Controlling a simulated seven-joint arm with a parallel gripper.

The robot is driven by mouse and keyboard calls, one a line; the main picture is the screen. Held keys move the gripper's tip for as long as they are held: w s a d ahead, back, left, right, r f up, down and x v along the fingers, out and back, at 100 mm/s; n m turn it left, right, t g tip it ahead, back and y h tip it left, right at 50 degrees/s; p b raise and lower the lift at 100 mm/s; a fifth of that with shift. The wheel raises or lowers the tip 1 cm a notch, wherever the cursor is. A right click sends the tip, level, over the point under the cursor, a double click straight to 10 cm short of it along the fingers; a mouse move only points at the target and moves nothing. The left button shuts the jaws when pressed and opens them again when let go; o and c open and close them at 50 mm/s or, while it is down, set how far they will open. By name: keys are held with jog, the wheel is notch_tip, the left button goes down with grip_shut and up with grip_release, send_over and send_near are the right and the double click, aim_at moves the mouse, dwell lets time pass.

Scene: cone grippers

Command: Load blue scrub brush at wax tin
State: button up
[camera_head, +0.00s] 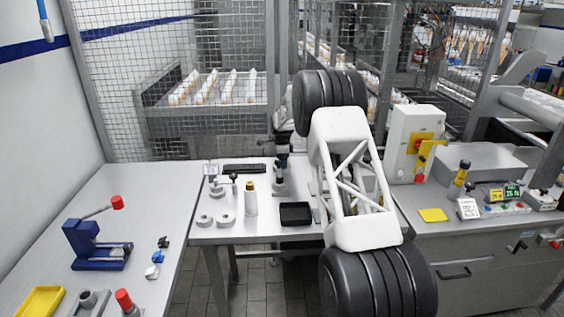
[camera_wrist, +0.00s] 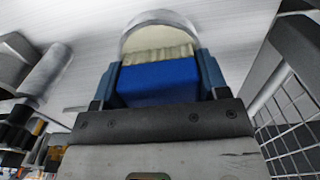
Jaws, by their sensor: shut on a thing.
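In the wrist view, my gripper (camera_wrist: 160,62) has its two blue-grey fingers shut on the sides of the blue scrub brush (camera_wrist: 158,84). The brush's cream bristles (camera_wrist: 158,54) point away from the palm. Just beyond them is a round, shallow thing with a silvery rim (camera_wrist: 158,17), which looks like the wax tin. The bristles overlap its near part; I cannot tell whether they touch it. In the head view my arm hides the gripper, the brush and the tin.
A black tray (camera_head: 296,222), a white bottle (camera_head: 251,203) and grey rings (camera_head: 224,221) are on the middle table. A blue press (camera_head: 88,248) stands on the left table. A white switch box (camera_head: 402,150) and yellow pad (camera_head: 433,215) are on the right. Wire mesh (camera_wrist: 292,130) is close in the wrist view.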

jog(key=shift+f, duration=0.1)
jog(key=shift+r, duration=3.55)
jog(key=shift+s+d+r+n, duration=0.3)
jog(key=shift+d+r, duration=0.05)
jog(key=s+d+r+n, duration=0.6)
jog(key=s+d+n, duration=0.2)
jog(key=s, duration=0.3)
jog(key=s+d+r+n, duration=0.6)
jog(key=s+d+n, duration=0.2)
jog(key=s, duration=0.4)
jog(key=shift+s+r+n, duration=0.2)
jog(key=shift+s+n, duration=0.1)
jog(key=shift+n, duration=0.4)
